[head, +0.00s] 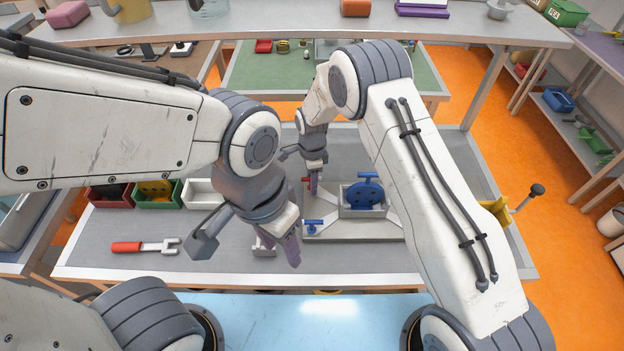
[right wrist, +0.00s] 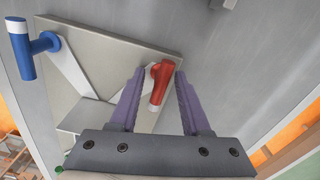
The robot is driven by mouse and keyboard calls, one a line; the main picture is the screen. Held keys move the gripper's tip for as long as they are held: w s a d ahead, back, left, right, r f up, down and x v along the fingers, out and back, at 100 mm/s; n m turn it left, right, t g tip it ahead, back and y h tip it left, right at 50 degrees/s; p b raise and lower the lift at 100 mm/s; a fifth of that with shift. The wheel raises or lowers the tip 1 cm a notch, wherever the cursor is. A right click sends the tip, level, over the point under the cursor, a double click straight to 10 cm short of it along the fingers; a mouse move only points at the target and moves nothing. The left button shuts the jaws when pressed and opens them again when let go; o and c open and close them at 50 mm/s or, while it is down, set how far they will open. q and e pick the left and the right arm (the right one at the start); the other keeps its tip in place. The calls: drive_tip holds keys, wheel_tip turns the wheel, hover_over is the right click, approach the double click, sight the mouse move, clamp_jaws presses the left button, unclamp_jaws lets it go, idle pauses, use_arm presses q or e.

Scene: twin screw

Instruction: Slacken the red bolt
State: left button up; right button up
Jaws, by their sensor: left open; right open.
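The red bolt (head: 306,180), with a handle-like head, sits at the far left corner of a grey fixture plate (head: 350,232). In the right wrist view the red bolt (right wrist: 161,80) shows between the purple fingers, its white tip toward the palm. My right gripper (head: 299,172) is open around it; contact with either finger cannot be told. A matching blue bolt (head: 312,226) is at the plate's near left corner and shows in the right wrist view (right wrist: 36,48). My left gripper (head: 246,250) is open and empty, left of the plate.
A red-handled wrench (head: 146,247) lies on the left of the grey table (head: 90,262). Red, green and white bins (head: 203,194) stand behind it. A shelf (head: 300,27) crosses above the table.

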clamp_jaws()
idle(0.3)
